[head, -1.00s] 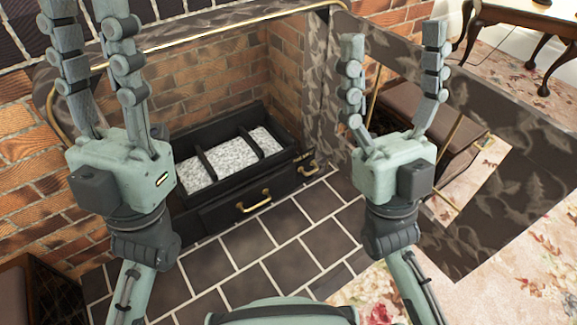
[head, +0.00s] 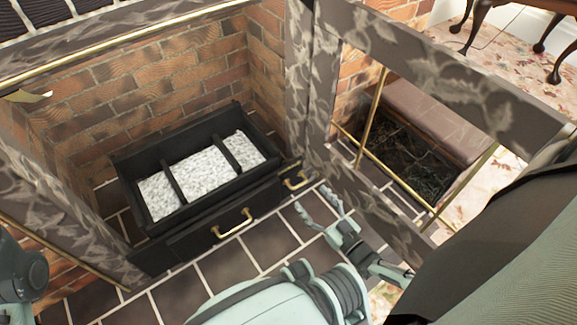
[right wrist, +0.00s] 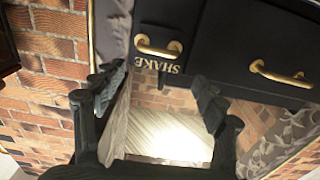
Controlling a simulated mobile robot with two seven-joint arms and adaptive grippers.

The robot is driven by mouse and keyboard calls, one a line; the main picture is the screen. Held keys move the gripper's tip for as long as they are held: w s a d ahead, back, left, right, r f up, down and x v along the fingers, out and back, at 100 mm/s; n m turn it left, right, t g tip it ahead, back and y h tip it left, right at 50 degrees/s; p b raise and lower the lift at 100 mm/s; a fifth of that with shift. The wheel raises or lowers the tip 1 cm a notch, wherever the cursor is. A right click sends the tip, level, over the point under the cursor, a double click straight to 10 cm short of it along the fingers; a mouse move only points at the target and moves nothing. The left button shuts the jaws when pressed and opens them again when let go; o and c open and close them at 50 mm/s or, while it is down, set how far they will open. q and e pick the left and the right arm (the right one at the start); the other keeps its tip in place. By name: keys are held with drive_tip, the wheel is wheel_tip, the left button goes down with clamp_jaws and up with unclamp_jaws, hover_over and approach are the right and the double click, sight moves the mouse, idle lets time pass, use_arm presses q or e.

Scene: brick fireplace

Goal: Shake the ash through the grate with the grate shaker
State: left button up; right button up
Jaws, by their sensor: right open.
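The black fire grate (head: 181,160) sits in the brick fireplace, its sections filled with pale grey-white ash (head: 201,171). On its front, at the right end, is the small brass handle of the grate shaker (head: 296,181). In the right wrist view this handle (right wrist: 158,48) is beside the gold word SHAKE, which appears upside down. My right gripper (head: 320,206) is open and empty, in front of and just below that handle, apart from it. In the right wrist view its fingers (right wrist: 155,88) spread below the handle. My left gripper is out of view.
A longer brass handle (head: 232,224) is on the black front left of the shaker. The dark stone surround (head: 322,95) with a brass-edged panel stands close on the right. Dark hearth tiles (head: 225,270) lie clear in front.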

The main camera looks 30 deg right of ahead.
sight(300, 184)
drive_tip(key=w, duration=0.2)
drive_tip(key=w+b, duration=0.1)
drive_tip(key=w, duration=0.2)
drive_tip(key=w+f, duration=0.1)
drive_tip(key=w, duration=0.1)
drive_tip(key=shift+w, duration=0.2)
drive_tip(key=shift+c, duration=0.2)
